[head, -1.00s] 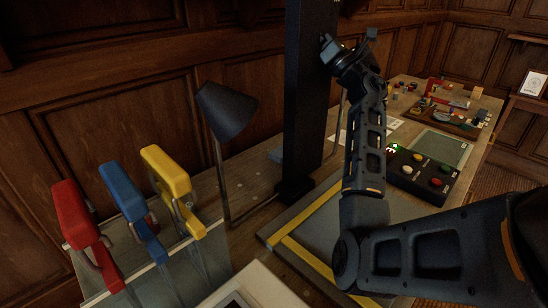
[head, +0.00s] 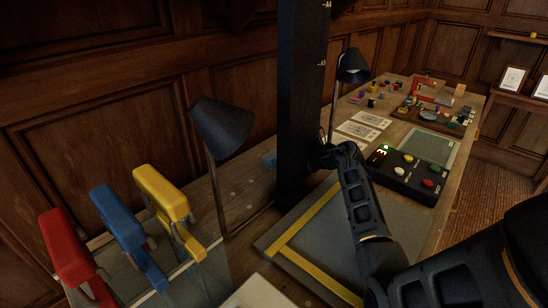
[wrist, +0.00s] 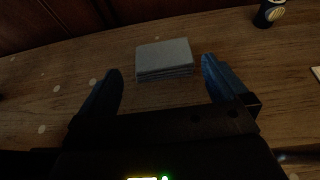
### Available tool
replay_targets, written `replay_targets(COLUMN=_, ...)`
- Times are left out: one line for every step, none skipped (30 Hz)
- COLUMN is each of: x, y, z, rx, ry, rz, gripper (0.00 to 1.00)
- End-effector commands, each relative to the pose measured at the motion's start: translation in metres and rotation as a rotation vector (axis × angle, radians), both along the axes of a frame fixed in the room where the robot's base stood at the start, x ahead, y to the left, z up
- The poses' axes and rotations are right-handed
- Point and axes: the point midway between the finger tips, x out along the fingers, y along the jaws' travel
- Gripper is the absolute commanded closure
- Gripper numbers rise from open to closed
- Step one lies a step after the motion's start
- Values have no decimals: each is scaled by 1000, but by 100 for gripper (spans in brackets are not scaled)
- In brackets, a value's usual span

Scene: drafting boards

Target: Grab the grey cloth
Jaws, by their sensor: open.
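The grey cloth (wrist: 164,57) lies folded in a flat stack on the wooden table in the wrist view. My gripper (wrist: 161,68) is open, its two fingers apart at left and right, with the cloth ahead and between their tips. The fingers do not appear to touch it. In the head view my arm reaches behind the black column, which hides the gripper. A small blue-grey patch (head: 268,160) shows left of the column; I cannot tell whether it is the cloth.
A dark labelled cylinder (wrist: 269,13) stands beyond the cloth to the right. A desk lamp (head: 222,127), red, blue and yellow handles (head: 160,195), a yellow-edged board (head: 310,235) and a button box (head: 408,172) surround the arm. Bare table lies around the cloth.

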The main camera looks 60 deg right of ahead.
Motion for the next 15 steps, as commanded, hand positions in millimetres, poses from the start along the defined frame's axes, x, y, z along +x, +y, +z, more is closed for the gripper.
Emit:
replay_targets(x=6, y=-1, z=-2, rx=1, ry=0, rz=3, gripper=0)
replay_targets(x=9, y=-2, z=-3, rx=0, ry=-1, rz=3, gripper=0)
replay_targets(x=13, y=-3, z=-4, rx=-1, ry=-2, rz=2, gripper=0)
replay_targets(x=16, y=-3, z=-5, rx=1, ry=-1, rz=2, gripper=0)
replay_targets(x=18, y=-4, z=-7, rx=1, ry=-1, rz=2, gripper=0)
replay_targets(x=21, y=-4, z=-8, rx=0, ry=-2, rz=2, gripper=0)
replay_targets(x=24, y=-5, z=-9, rx=0, ry=-2, rz=2, gripper=0)
replay_targets(x=28, y=-6, z=-10, rx=0, ry=-3, rz=2, gripper=0)
replay_targets(x=33, y=-7, z=-12, rx=0, ry=-3, rz=3, gripper=0)
replay_targets(x=38, y=-7, z=-15, rx=1, ry=-2, rz=4, gripper=0)
replay_targets(x=42, y=-8, z=-16, rx=0, ry=-3, rz=3, gripper=0)
replay_targets(x=47, y=-10, z=-18, rx=0, ry=-3, rz=3, gripper=0)
replay_targets(x=51, y=-11, z=-20, rx=0, ry=-3, rz=3, gripper=0)
replay_targets(x=54, y=-12, z=-21, rx=1, ry=-3, rz=1, gripper=0)
replay_targets(x=58, y=-13, z=-22, rx=0, ry=-4, rz=2, gripper=0)
